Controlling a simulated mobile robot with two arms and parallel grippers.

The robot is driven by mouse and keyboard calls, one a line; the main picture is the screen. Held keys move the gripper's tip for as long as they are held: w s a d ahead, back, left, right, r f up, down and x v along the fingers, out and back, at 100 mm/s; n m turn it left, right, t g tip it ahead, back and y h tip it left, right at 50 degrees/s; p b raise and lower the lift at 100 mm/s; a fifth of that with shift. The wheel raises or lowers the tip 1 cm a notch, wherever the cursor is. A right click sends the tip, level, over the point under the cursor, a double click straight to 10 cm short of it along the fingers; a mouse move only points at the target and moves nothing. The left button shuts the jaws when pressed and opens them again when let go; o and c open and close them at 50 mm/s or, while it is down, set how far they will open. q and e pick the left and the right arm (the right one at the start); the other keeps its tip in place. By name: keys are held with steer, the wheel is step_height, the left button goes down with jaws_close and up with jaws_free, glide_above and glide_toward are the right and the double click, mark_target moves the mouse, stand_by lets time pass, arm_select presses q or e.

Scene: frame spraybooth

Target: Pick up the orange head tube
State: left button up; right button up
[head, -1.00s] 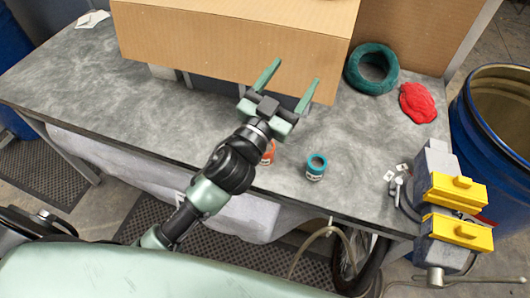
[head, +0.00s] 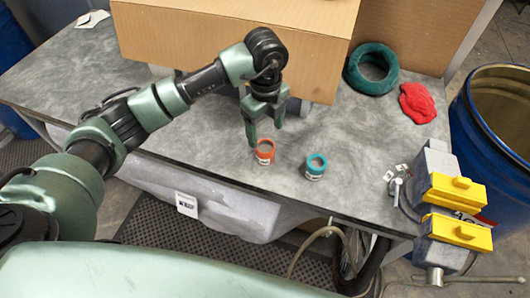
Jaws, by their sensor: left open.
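The orange head tube (head: 265,152) is a short ring-like piece standing upright on the grey table (head: 190,125), near its front edge, with a pale label on its side. My left gripper (head: 264,140) points down just above and behind it. Its fingers are open and apart, the left fingertip close to the tube's upper left and the right one behind and to the right. I cannot tell whether a finger touches the tube. My right gripper is out of view.
A teal tube (head: 316,167) stands right of the orange one. A cardboard box (head: 235,38) is behind. A green ring (head: 371,69) and red cloth (head: 417,102) lie back right. A grey and yellow clamp (head: 452,195) sits at the right edge, with a blue barrel (head: 490,135) beyond.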

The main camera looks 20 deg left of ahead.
mark_target(265, 150)
arm_select(q)
steer(key=f+p, duration=0.1)
steer(key=f, duration=0.2)
steer(key=f+p, duration=0.2)
steer(key=f, duration=0.1)
steer(key=shift+s+f, duration=0.2)
steer(key=shift+f, duration=0.55)
jaws_close()
steer(key=shift+r, duration=0.15)
